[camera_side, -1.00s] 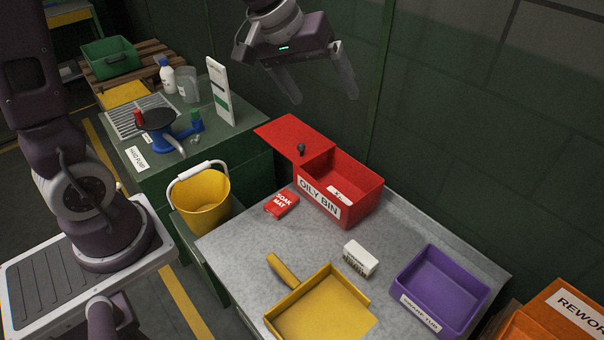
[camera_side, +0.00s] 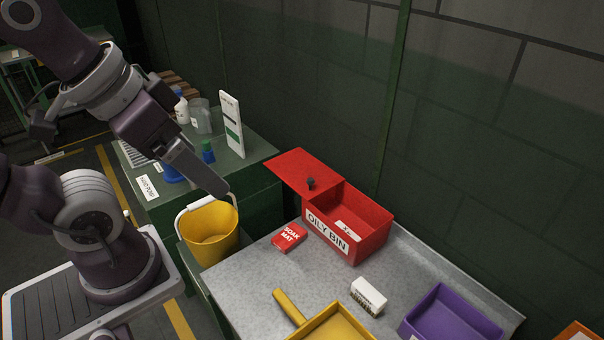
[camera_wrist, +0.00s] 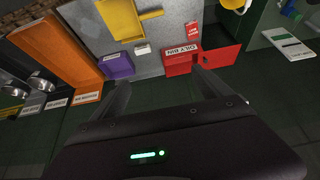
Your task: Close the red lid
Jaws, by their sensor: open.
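The red lid (camera_side: 303,171) is a flat red panel with a small black knob (camera_side: 310,183). It lies out to the left of the red bin (camera_side: 350,232), labelled "OILY BIN", so the bin's top is open and a small white label shows inside. The wrist view shows the red bin (camera_wrist: 180,64) with the lid (camera_wrist: 222,57) out to its right. My gripper (camera_side: 224,192) is to the left of the lid, apparently above the yellow bucket and apart from the lid. In the wrist view both fingers of my gripper (camera_wrist: 160,77) are spread and empty.
A yellow bucket (camera_side: 211,232) with a raised handle stands left of the grey table (camera_side: 255,285). A red "SOAK MAT" packet (camera_side: 289,237), a brush (camera_side: 368,296), a yellow pan (camera_side: 345,325) and a purple tub (camera_side: 452,315) are on the table. A white-green board (camera_side: 231,122) stands behind.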

